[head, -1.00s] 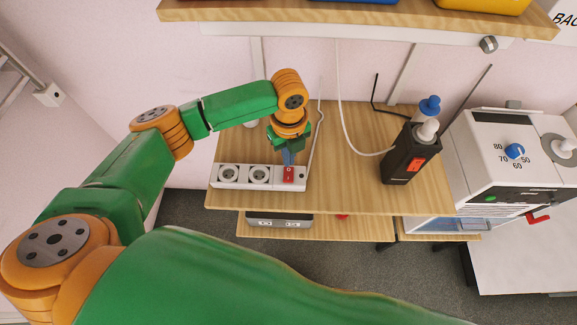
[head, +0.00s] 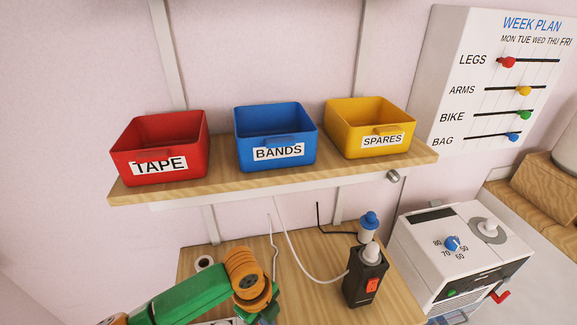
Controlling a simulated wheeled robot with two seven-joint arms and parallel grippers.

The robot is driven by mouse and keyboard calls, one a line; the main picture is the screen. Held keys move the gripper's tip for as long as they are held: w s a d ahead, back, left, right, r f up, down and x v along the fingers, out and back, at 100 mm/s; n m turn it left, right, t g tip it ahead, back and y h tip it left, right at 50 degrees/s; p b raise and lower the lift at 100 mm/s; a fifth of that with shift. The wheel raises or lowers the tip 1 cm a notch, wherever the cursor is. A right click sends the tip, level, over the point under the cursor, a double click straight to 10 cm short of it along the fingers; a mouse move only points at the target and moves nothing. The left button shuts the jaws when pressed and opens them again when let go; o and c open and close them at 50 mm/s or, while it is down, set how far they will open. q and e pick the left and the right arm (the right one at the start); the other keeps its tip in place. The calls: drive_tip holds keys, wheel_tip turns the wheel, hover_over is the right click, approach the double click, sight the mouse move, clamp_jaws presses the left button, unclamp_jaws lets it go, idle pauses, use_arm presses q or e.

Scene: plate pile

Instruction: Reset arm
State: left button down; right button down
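My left arm, green and orange, enters the head view at the lower left. Its orange wrist is over the wooden table (head: 315,285). My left gripper (head: 268,316) is only partly seen at the bottom edge, and its fingertips are hard to make out. A sliver of the white power strip (head: 222,322) shows beside it at the bottom edge; its red switch is hidden or out of frame. My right gripper is not in view.
A shelf (head: 225,187) above holds red (head: 190,125), blue (head: 295,120) and yellow (head: 345,115) bins. A black device with a red switch (head: 365,290) stands right of the arm. A white machine with a blue dial (head: 425,245) is farther right. A week-plan board (head: 470,40) hangs upper right.

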use_arm(q)
drive_tip(key=s+d+f+n+t+h, duration=0.1)
drive_tip(key=s+d+n+t+h, duration=0.2)
drive_tip(key=s+n, duration=0.5)
drive_tip(key=s+a+n+y, duration=0.2)
drive_tip(key=s+a+n, duration=0.1)
drive_tip(key=a+n, duration=0.45)
drive_tip(key=s+a+n+y, duration=0.2)
drive_tip(key=a+n+y, duration=0.1)
drive_tip(key=a+n, duration=0.4)
wheel_tip(320, 180, down, 19)
drive_tip(key=s+d+g+b, duration=0.1)
drive_tip(key=s+b, duration=0.1)
drive_tip(key=s+a+f+g+b, duration=0.1)
drive_tip(key=s+f, duration=1.1)
drive_tip(key=shift+a+f, duration=0.2)
drive_tip(key=shift+a, duration=0.2)
